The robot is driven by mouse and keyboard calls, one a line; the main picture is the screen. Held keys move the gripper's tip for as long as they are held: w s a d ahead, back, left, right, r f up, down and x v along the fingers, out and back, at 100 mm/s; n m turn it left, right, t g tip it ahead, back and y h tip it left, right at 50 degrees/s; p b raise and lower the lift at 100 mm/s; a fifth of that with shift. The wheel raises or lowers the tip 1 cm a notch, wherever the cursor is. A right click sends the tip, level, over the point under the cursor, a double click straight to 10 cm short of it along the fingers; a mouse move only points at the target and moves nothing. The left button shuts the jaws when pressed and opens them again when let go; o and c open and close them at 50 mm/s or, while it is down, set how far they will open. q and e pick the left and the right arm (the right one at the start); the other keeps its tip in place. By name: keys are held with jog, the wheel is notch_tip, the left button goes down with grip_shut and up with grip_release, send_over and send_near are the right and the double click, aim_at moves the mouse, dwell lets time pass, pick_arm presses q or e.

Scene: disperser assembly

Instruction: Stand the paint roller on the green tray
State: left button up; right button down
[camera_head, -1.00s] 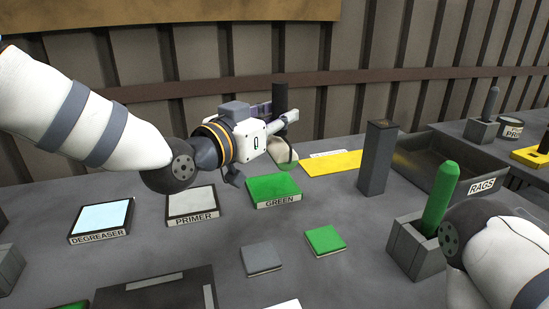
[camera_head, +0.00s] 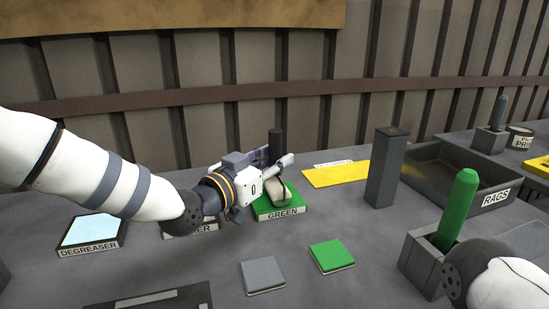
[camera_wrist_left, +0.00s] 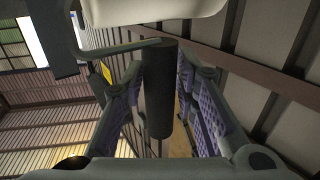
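The paint roller has a dark upright handle (camera_head: 275,143) and a pale roller head (camera_head: 280,191). The green tray (camera_head: 280,213), labelled GREEN, is beneath the head; I cannot tell whether they touch. My left gripper (camera_head: 272,160) reaches from the left and is shut on the handle. In the left wrist view the handle (camera_wrist_left: 158,95) stands between the purple-padded fingers, and the pale head (camera_wrist_left: 150,8) fills the top edge. The roller looks upright. My right gripper is out of view; only part of that arm shows at lower right.
The degreaser tray (camera_head: 92,233) and the primer tray (camera_head: 188,233), partly behind my left arm, are to the left. In front lie a grey pad (camera_head: 262,273) and a green pad (camera_head: 331,256). A dark post (camera_head: 385,168), a rags bin (camera_head: 455,165) and a holder with a green-handled tool (camera_head: 458,210) are right.

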pick_arm(q)
jog(key=shift+o, duration=0.4)
jog(key=shift+r, duration=0.15)
jog(key=shift+s+a+r, duration=0.1)
jog(key=shift+s+r, duration=0.05)
jog(key=shift+s, duration=0.05)
jog(key=p+v, duration=0.1)
jog(key=v, duration=1)
jog(key=shift+s+a+p, duration=0.2)
jog(key=shift+s+p, duration=0.05)
jog(key=shift+p, duration=0.05)
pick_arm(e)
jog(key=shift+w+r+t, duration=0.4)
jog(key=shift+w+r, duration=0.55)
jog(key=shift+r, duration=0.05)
